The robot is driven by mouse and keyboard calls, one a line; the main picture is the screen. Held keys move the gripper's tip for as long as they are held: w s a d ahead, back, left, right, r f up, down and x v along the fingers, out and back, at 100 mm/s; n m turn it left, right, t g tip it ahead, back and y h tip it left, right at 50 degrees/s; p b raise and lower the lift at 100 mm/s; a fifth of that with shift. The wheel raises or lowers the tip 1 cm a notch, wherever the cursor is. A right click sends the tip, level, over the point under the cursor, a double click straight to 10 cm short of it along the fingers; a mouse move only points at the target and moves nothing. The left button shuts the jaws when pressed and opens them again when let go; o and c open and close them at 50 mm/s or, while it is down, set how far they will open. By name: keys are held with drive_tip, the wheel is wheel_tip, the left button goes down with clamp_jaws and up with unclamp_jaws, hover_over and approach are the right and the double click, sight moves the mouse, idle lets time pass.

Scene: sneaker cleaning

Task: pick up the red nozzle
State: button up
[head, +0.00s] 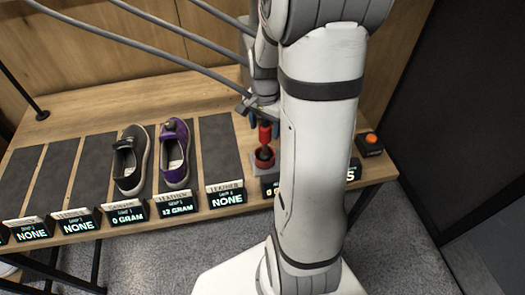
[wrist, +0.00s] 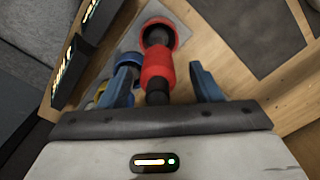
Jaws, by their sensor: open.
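The red nozzle (head: 265,134) stands upright above a red-rimmed holder (head: 264,158) near the front of the wooden table, right of the grey mats. In the wrist view the red nozzle (wrist: 157,70) lies between the blue fingers of my gripper (wrist: 163,86), with a visible gap to the right finger. My gripper (head: 265,124) is open around it in the head view, partly hidden by my arm. Whether either finger touches the nozzle I cannot tell. The red holder ring (wrist: 158,33) shows beyond it in the wrist view.
Blue (wrist: 128,61) and yellow (wrist: 101,91) parts stand close beside the left finger. A grey shoe (head: 131,160) and a purple shoe (head: 175,153) lie on mats. Several label displays line the front edge. An orange button (head: 371,139) sits at the right.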

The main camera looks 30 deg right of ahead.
drive_tip(key=shift+c, duration=0.6)
clamp_jaws()
